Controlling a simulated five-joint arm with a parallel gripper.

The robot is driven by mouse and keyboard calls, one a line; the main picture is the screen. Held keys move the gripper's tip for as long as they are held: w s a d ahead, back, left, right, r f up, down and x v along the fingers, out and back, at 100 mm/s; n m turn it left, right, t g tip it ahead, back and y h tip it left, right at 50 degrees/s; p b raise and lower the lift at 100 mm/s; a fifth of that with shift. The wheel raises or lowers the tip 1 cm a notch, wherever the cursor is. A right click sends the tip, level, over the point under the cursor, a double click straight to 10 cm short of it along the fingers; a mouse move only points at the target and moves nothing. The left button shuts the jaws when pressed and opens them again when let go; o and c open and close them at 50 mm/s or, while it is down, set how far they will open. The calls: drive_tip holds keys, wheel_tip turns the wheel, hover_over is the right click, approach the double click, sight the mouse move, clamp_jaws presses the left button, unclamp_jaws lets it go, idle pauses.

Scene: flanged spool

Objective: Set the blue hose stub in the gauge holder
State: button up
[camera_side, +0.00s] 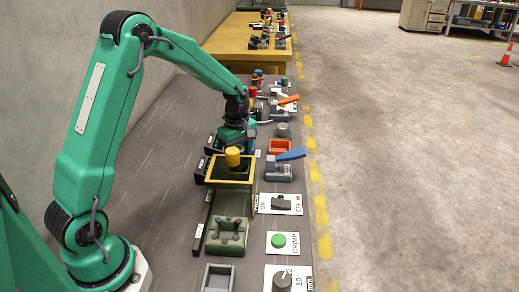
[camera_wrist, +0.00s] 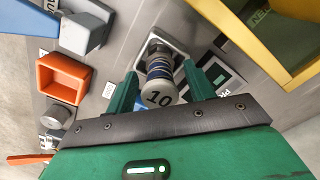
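A short cylinder (camera_wrist: 160,80) with blue and grey bands and "10" on its near end, which looks like the blue hose stub, shows in the wrist view. Its far end meets a pale-rimmed square block with a dark recess (camera_wrist: 152,47); I cannot tell whether it sits inside or whether this block is the gauge holder. My gripper (camera_wrist: 161,78) has its green fingers on either side of the cylinder, with narrow gaps visible near the tips, so it looks open. In the side view my gripper (camera_side: 235,138) is low over the bench, and the cylinder is hidden.
A yellow-framed tray (camera_side: 209,181) with a yellow cylinder (camera_side: 233,156) stands close in front of my gripper. An orange open box (camera_side: 280,146) and a grey block with a blue lever (camera_side: 290,155) are to the right. A green notched block (camera_side: 227,236) is nearer the camera.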

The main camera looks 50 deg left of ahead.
wheel_tip(320, 180, up, 13)
drive_tip(key=shift+f, duration=0.15)
idle(0.7)
idle(0.5)
drive_tip(key=s+d+r+m+t, duration=0.3)
drive_tip(key=s+d+r+m, duration=0.5)
drive_tip(key=s, duration=0.3)
drive_tip(key=s+d+f+m+t, duration=0.2)
drive_tip(key=s+d+m, duration=0.1)
drive_tip(key=s+m, duration=0.7)
drive_tip(key=shift+s+d+t, duration=0.15)
drive_tip(key=shift+s+t, duration=0.15)
drive_tip(key=shift+s, duration=0.6)
